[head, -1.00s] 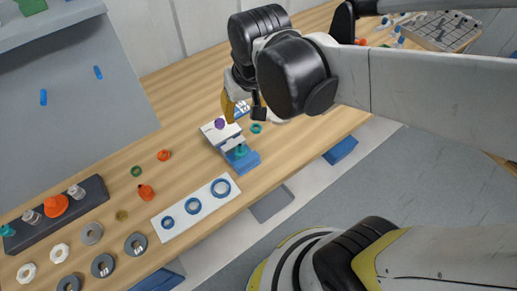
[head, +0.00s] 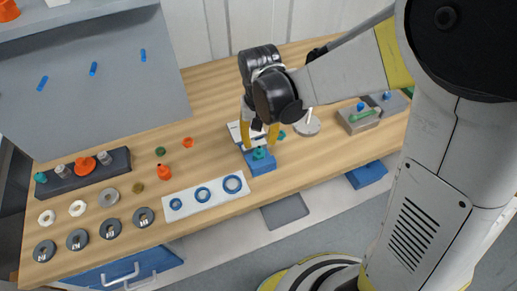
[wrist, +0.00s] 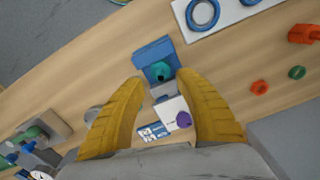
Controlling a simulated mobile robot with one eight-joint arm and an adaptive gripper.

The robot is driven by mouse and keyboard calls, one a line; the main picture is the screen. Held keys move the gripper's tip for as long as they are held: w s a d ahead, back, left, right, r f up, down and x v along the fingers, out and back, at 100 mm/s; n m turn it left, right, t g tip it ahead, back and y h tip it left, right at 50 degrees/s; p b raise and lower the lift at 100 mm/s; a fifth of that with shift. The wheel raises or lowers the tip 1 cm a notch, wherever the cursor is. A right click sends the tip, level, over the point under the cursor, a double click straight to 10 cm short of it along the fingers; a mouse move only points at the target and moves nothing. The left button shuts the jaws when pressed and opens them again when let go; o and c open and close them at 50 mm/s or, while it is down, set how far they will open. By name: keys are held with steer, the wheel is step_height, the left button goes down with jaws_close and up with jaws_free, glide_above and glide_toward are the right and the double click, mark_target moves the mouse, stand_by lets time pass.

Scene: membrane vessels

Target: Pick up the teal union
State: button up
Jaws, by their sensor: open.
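A teal fitting (head: 260,154), which looks like the teal union, sits on a blue block (head: 263,167) near the table's front edge. It also shows in the wrist view (wrist: 160,70), between and just beyond my fingertips. My gripper (head: 259,145), with yellow fingers, is open and empty above the block, pointing down. In the wrist view my gripper (wrist: 161,78) has a finger on each side of the fitting, apart from it as far as I can tell. Another teal piece (head: 40,177) stands in the dark rack at the far left.
A white device with a purple knob (wrist: 184,119) adjoins the blue block. A white plate with blue rings (head: 206,195) lies to the left. An orange fitting (head: 164,172) and several grey weights are farther left. A grey tray (head: 359,118) stands to the right.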

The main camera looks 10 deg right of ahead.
mark_target(259, 147)
steer(key=f, duration=0.1)
steer(key=f+b, duration=0.1)
steer(key=f, duration=0.1)
steer(key=f+b, duration=0.1)
steer(key=f, duration=0.1)
steer(key=shift+w, duration=0.25)
steer(key=shift+r, duration=0.1)
jaws_close()
steer(key=shift+r, duration=0.1)
